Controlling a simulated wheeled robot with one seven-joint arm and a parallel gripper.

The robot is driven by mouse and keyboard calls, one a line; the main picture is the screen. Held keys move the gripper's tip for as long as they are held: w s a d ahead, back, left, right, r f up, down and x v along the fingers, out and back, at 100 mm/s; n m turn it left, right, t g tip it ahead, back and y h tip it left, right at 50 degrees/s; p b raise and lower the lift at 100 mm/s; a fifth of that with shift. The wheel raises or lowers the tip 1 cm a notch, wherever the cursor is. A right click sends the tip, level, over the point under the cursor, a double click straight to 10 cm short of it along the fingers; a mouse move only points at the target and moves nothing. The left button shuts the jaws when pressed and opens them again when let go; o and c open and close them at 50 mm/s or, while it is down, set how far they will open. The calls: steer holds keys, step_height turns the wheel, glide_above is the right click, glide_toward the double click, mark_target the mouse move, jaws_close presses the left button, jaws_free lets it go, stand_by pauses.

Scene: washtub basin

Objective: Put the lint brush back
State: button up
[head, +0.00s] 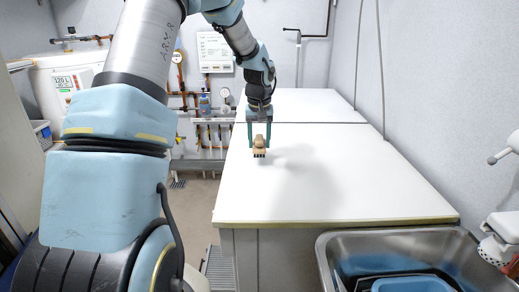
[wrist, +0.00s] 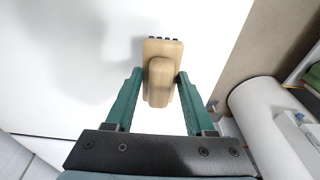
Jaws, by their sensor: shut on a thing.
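The lint brush (head: 259,145) is a small wooden piece with dark bristles pointing down in the head view. My gripper (head: 259,140) is shut on it, over the left part of the white worktop. In the wrist view the brush (wrist: 162,62) sits between the green fingertips of my gripper (wrist: 160,84), its wooden handle toward the palm and its dark bristles at the far end. I cannot tell for sure whether the bristles touch the worktop; a shadow lies to the right of the brush.
The white worktop (head: 330,185) is otherwise bare. A steel basin (head: 455,243) with a blue tub (head: 415,284) stands at the front right. A white water heater (head: 65,80) and pipes with gauges are at the back left. A wall bounds the right side.

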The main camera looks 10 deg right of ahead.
mark_target(259, 140)
steer(key=shift+f+p, duration=0.35)
steer(key=shift+f, duration=1.45)
steer(key=shift+f, duration=0.15)
steer(key=o, duration=1.3)
steer(key=r, duration=0.4)
steer(key=s+r+b, duration=0.1)
steer(key=r, duration=0.3)
steer(key=s+r+b, duration=0.1)
steer(key=r, duration=0.3)
steer(key=shift+a, duration=0.2)
steer(key=s+a+f, duration=0.3)
steer(key=s+a, duration=0.7)
steer(key=s+a+f, duration=0.3)
steer(key=s+a, duration=0.7)
steer(key=shift+a+n, duration=0.25)
steer(key=shift+n, duration=0.15)
steer(key=shift+s, duration=0.1)
